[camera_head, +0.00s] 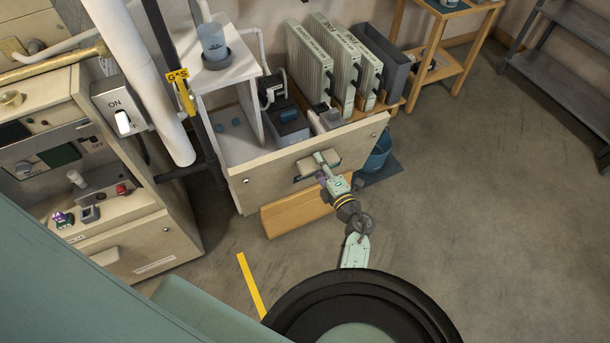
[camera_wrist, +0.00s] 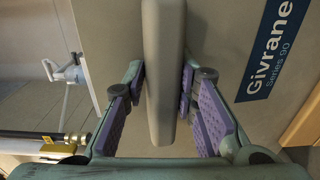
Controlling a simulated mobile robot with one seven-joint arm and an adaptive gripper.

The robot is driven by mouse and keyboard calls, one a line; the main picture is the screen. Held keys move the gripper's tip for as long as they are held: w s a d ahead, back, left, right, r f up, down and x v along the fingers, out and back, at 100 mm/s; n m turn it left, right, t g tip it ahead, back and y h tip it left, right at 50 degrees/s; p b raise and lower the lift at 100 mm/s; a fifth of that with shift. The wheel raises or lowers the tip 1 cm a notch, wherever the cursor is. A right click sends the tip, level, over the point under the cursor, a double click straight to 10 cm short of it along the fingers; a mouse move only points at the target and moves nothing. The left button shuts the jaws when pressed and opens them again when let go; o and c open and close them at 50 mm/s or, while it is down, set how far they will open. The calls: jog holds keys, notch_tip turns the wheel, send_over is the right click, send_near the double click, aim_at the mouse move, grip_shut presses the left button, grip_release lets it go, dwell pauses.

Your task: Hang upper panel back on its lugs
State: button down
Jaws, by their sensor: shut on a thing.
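The upper panel (camera_head: 270,183) is a beige sheet with a bar handle. It is held in front of the white shelf unit and the wooden bench, away from the furnace. My gripper (camera_head: 323,168) is shut on its handle (camera_wrist: 164,60); purple finger pads lie on both sides of the bar in the wrist view. The panel face (camera_wrist: 225,35) there carries a dark blue "Givrane Series 90" label (camera_wrist: 275,45). The furnace (camera_head: 180,235) stands at left, its upper front open with controls showing. Its lower panel (camera_head: 130,250) is in place. I cannot make out the lugs.
A white pipe (camera_head: 140,75) and a yellow gas tag (camera_head: 181,90) stand between furnace and shelf unit (camera_head: 240,70). Filters (camera_head: 310,62) stand on the bench behind the panel. A blue bucket (camera_head: 380,153) is at its right. The floor (camera_head: 480,210) at right is clear.

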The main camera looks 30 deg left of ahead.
aim_at(316, 149)
jog(key=shift+d+r+p, duration=0.1)
jog(key=shift+r+p, duration=1.4)
jog(key=shift+r, duration=2.6)
jog(key=shift+f, duration=0.1)
